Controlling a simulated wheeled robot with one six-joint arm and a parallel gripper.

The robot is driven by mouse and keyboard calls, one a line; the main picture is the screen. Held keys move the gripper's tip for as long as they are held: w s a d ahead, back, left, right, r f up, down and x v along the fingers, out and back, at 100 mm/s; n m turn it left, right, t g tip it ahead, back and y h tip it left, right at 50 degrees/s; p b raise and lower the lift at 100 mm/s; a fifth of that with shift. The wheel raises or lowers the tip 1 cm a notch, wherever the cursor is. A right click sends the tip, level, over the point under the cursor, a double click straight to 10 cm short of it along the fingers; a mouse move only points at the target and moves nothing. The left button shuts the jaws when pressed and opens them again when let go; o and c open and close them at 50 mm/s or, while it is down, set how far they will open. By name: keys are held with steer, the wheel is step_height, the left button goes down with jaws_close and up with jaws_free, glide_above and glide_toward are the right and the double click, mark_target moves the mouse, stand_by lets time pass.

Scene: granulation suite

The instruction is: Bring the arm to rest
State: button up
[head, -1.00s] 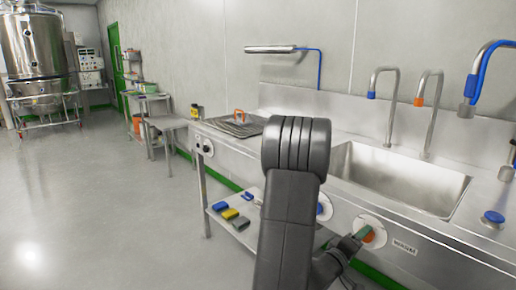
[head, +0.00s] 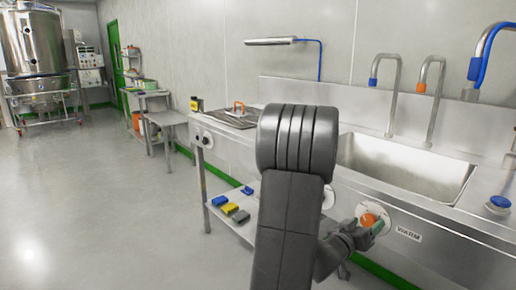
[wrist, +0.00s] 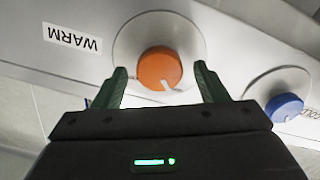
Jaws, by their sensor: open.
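My gripper (wrist: 160,78) is open, with its two dark green fingers apart. In the wrist view the orange knob (wrist: 160,68) shows between the fingertips, on a round pale plate, with a light pointer mark at its lower right. I cannot tell whether the fingers touch it. In the head view my gripper (head: 368,232) is at the sink's front panel, right by the orange knob (head: 368,219). My arm hides part of the bench front.
A "WARM" label (wrist: 72,38) is beside the orange knob, and a blue knob (wrist: 284,107) is on its other side. The sink (head: 405,168) and several taps are above. A lower shelf (head: 243,228) holds coloured blocks. The floor at left is clear.

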steer(key=m+b, duration=0.2)
steer(key=m, duration=0.2)
steer(key=shift+f+m, duration=0.1)
steer(key=shift+m, duration=0.2)
steer(key=shift+s+m+b, duration=0.1)
steer(key=shift+m+b, duration=0.75)
steer(key=shift+m, duration=0.85)
